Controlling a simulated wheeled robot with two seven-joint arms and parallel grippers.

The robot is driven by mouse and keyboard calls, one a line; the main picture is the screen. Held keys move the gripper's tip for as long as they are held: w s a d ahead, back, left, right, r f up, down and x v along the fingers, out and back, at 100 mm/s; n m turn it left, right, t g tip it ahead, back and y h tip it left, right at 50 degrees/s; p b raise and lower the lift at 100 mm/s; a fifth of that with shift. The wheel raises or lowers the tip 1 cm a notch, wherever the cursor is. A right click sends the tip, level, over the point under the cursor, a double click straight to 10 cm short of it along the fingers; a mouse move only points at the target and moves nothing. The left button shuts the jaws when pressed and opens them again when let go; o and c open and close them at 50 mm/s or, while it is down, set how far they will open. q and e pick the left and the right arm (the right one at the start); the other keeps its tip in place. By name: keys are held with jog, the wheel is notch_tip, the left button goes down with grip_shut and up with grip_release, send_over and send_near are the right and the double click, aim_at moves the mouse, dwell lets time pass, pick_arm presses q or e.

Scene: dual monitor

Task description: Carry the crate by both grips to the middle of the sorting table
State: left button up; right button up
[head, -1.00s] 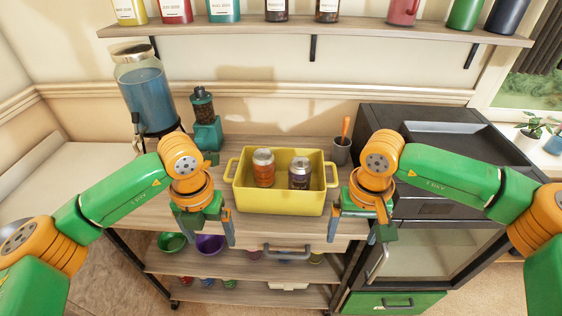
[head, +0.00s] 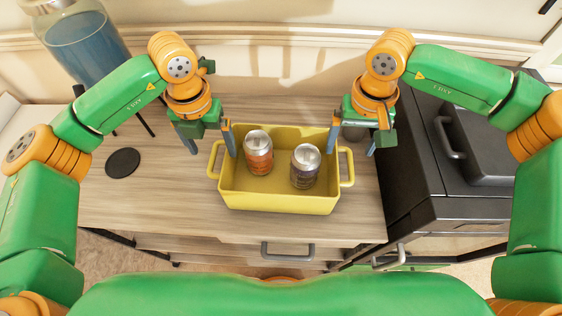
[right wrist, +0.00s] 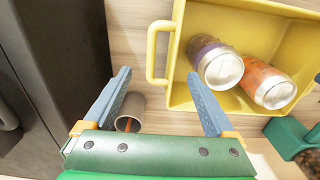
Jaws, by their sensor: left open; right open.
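The yellow crate (head: 278,202) sits upright on the wooden-topped table (head: 150,205). An orange can (head: 259,158) and a dark purple can (head: 304,172) stand in it. Its left grip (head: 212,160) and right grip (head: 348,168) stick out from the short sides. My left gripper (head: 211,152) is open and empty at the left grip, one finger on each side in the picture. My right gripper (head: 351,153) is open near the right grip. In the right wrist view, that grip (right wrist: 152,52) lies just ahead of the fingertips (right wrist: 158,76), between their lines. I cannot tell whether anything touches.
A grey cup (right wrist: 130,110) stands close by my right gripper. A black oven-like appliance (head: 465,150) is to the right. A dispenser with blue liquid (head: 88,45) stands at the back left, and a dark round disc (head: 122,162) lies on the table. The tabletop left of the crate is mostly clear.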

aim_at(217, 161)
pick_arm(q)
jog(key=shift+s, duration=0.2)
pick_arm(e)
jog(key=shift+s, duration=0.2)
pick_arm(q)
jog(key=shift+f, duration=0.15)
pick_arm(e)
jog(key=shift+f, duration=0.15)
pick_arm(q)
jog(key=f, duration=0.5)
jog(key=shift+w+f, duration=0.2)
jog(key=shift+f, duration=0.05)
pick_arm(e)
jog(key=f, duration=0.5)
jog(key=shift+w+f, duration=0.2)
pick_arm(q)
jog(key=shift+f, duration=0.65)
pick_arm(e)
jog(key=shift+f, duration=0.7)
pick_arm(q)
grip_shut()
pick_arm(e)
grip_shut()
jog(key=shift+r, duration=0.1)
